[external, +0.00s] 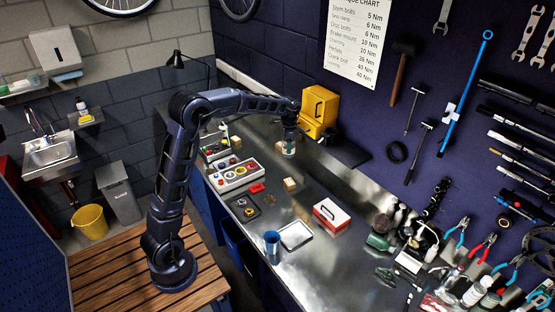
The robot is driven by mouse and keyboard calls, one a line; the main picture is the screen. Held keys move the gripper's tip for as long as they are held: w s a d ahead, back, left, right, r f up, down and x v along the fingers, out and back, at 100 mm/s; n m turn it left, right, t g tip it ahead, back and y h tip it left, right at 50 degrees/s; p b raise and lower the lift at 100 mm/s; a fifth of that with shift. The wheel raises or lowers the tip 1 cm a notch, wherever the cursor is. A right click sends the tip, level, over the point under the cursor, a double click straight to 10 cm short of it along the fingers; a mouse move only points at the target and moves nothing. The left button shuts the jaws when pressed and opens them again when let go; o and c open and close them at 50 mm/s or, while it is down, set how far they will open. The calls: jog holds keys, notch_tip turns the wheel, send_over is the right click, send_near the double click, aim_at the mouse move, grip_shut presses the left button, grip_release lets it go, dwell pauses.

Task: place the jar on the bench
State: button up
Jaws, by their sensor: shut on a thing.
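My gripper (290,132) points down over the far part of the metal bench (330,180). It is shut on a small jar (289,148), which looks glassy with a greenish tint. The jar hangs upright below my gripper. From this angle I cannot tell how far its bottom is above the bench top. The fingertips are small and partly hidden by the wrist.
A yellow case (319,108) stands behind the jar. A parts tray (236,172), a wooden block (290,184), a red-and-white box (330,214), a white tray (296,235) and a blue cup (272,244) stand on the bench. Bottles and tools crowd its right end.

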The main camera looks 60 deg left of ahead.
jog(key=s+d+r+m, duration=0.1)
jog(key=d+m, duration=0.5)
jog(key=d, duration=1.9)
jog(key=d+r+m, duration=0.2)
jog(key=d+m, duration=0.3)
jog(key=d, duration=1.9)
notch_tip(320, 180, down, 20)
jog(key=shift+d+f, duration=0.1)
jog(key=shift+f, duration=0.15)
jog(key=shift+f, duration=0.15)
jog(key=o, duration=1.1)
jog(key=shift+c, duration=0.2)
